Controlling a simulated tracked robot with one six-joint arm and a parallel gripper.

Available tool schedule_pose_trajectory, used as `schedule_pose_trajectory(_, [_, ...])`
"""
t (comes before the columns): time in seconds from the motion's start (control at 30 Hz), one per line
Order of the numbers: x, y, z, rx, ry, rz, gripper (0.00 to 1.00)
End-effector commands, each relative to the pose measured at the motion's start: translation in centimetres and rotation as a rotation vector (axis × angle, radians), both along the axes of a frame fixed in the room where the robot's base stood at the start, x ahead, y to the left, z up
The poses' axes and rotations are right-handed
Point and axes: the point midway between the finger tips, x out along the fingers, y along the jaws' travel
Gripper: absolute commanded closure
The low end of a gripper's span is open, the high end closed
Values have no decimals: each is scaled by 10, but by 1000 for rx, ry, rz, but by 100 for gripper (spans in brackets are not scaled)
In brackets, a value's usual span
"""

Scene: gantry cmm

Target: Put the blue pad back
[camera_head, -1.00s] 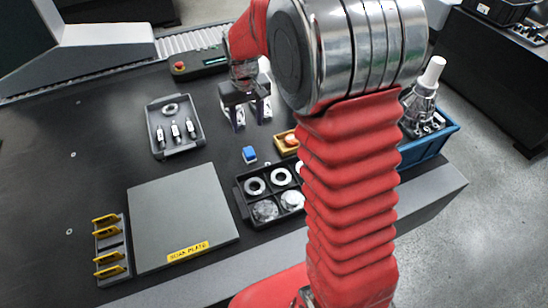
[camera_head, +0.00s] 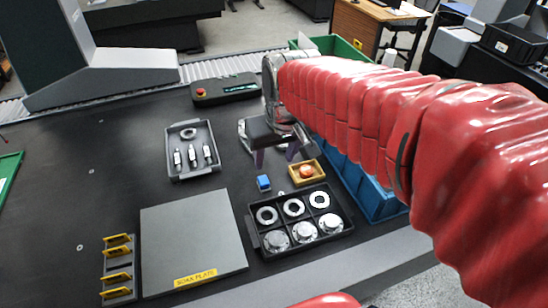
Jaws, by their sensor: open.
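The blue pad (camera_head: 264,183) is a small blue block with a paler edge. My gripper (camera_head: 275,160) is open and empty, fingers pointing down, a little beyond the pad in the picture. It appears above the table; its exact height I cannot tell. Nothing shows between its fingers, and the pad is fully visible.
A black compartment tray (camera_head: 252,222) with metal rings and domed parts stands nearer. A grey tray (camera_head: 172,160) of probes, the soak plate (camera_head: 192,235) and a rack (camera_head: 118,270) with yellow pieces lie left.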

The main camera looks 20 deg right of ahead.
Motion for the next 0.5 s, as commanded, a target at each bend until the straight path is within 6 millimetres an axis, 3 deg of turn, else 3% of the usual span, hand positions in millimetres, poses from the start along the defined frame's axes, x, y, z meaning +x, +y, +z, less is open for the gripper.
schedule_pose_trajectory(0.5, [-83,6,15,4,-123,1,51])
